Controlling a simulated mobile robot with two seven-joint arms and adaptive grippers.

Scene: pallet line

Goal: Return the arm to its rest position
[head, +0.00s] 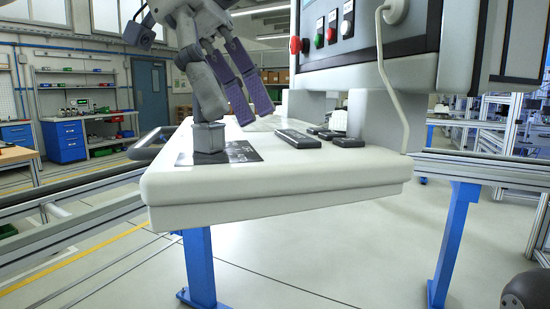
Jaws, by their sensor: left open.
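My left gripper (232,112) hangs down from the top left over the white table (290,185). Its fingers are spread apart, with purple ribbed pads showing, and nothing is seen between them. A small dark grey box (209,138) stands upright on a dark printed sheet (243,152) at the table's left end. One fingertip appears just above the box; I cannot tell whether it touches. My right gripper is not in view.
A control panel (375,25) with buttons overhangs the table's back right, and a pale cable (391,95) hangs from it. Rails (70,205) run along the left. The table's front is bare.

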